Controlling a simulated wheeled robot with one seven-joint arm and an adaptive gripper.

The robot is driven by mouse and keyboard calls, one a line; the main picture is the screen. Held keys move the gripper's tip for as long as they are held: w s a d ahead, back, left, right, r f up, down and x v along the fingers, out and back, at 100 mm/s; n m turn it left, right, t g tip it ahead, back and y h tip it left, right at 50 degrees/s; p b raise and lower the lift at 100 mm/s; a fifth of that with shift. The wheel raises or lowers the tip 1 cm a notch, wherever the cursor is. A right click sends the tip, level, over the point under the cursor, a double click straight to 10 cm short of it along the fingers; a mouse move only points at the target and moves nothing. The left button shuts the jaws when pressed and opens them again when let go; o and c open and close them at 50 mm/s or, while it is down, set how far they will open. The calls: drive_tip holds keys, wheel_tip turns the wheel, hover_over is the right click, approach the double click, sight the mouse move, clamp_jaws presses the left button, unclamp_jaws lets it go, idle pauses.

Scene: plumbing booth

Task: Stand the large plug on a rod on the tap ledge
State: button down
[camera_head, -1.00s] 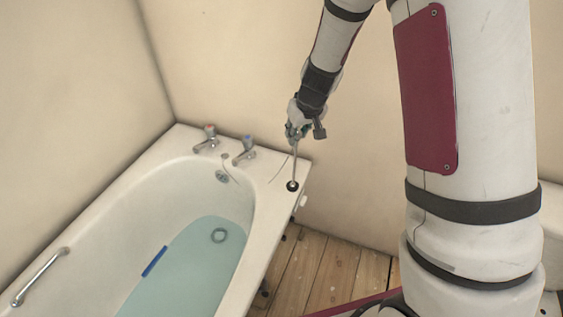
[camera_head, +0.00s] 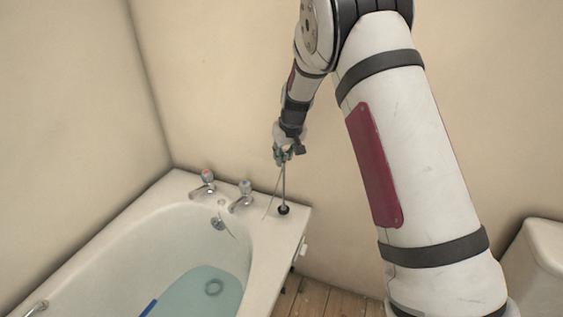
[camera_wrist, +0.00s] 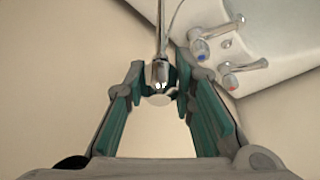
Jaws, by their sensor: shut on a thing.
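My gripper (camera_head: 283,156) is shut on the upper end of the plug's rod. The large plug (camera_head: 283,210) is black and round, at the lower end of a thin metal rod that hangs nearly upright. In the head view it shows over the right part of the bath's white tap ledge (camera_head: 262,205), right of the taps; I cannot tell whether it touches the surface. In the wrist view the shiny rod end (camera_wrist: 160,75) sits between my teal-lined fingers; the plug itself is out of that view. A thin line curves beside the rod.
Two taps, one red-marked (camera_head: 204,184) and one blue-marked (camera_head: 243,196), stand left of the plug. The bath holds water (camera_head: 195,295). A wall rises close behind the ledge. A white cistern-like box (camera_head: 535,255) is at the right.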

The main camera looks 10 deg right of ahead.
drive_tip(key=shift+w+f, duration=0.75)
drive_tip(key=shift+f, duration=0.2)
drive_tip(key=shift+w+f, duration=0.75)
drive_tip(key=shift+f, duration=0.2)
drive_tip(key=c, duration=1.3)
unclamp_jaws()
drive_tip(key=shift+f, duration=0.15)
drive_tip(key=shift+c, duration=0.2)
drive_tip(key=v, duration=1.2)
drive_tip(key=shift+s+r+p, duration=0.1)
drive_tip(key=shift+r+p, duration=0.1)
drive_tip(key=shift+p, duration=0.15)
